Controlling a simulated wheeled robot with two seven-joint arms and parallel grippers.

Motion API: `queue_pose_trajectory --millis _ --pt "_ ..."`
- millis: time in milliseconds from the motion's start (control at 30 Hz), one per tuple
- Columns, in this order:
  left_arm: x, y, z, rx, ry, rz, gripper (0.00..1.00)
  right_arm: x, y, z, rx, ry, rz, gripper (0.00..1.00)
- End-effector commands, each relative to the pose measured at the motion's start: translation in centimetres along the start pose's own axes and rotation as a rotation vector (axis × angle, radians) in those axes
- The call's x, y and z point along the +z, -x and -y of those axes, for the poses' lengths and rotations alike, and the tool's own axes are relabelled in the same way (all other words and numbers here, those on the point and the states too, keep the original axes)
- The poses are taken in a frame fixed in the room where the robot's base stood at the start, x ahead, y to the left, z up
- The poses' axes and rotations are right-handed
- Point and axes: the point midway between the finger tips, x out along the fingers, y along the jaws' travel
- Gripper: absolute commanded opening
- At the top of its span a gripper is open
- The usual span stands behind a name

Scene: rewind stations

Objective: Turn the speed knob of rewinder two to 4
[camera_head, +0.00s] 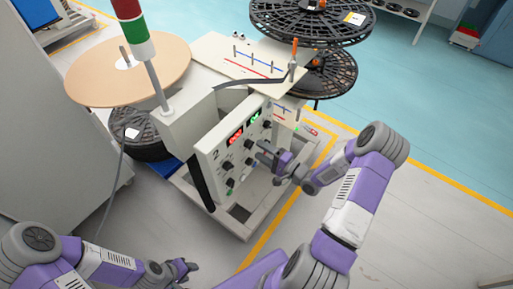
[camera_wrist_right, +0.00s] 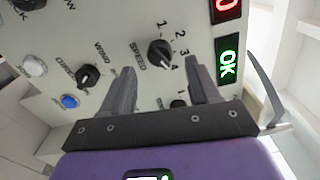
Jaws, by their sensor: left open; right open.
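The control panel (camera_head: 208,160) of rewinder two carries a "2", several black knobs and a red and a green display. In the right wrist view, the black speed knob (camera_wrist_right: 160,53) has the label SPEED on one side and the numbers 1 to 4 on the other. I cannot tell for sure which number it points at. My right gripper (camera_head: 265,153) is open in front of the panel, its fingertips on either side of the speed knob, apart from it as far as I can see. My left gripper (camera_head: 187,268) is open and empty, low and away from the panel.
Beside the speed knob are the wind knob (camera_wrist_right: 87,76), a blue button (camera_wrist_right: 69,101), a white button (camera_wrist_right: 34,65) and the green OK display (camera_wrist_right: 228,63). A signal tower (camera_head: 148,55) and black reels (camera_head: 312,18) rise behind the panel. The floor at right is clear.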

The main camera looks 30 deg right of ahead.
Motion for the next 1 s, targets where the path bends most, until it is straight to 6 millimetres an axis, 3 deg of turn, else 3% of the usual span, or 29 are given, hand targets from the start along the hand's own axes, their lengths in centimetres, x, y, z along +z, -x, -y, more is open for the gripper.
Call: queue_pose_trajectory --millis 100,300,1000 --pt "0.0 0.0 0.0 0.000 0.000 0.000 0.43 0.0 2.1 0.0 0.001 -0.002 -0.003 0.61" --pt "0.0 0.1 0.0 0.000 0.000 0.000 0.43 0.0 4.1 0.0 0.000 -0.002 -0.001 0.61" --pt "0.0 0.1 0.0 0.000 0.000 -0.001 0.43 0.0 4.3 0.0 0.000 -0.001 0.000 0.61"
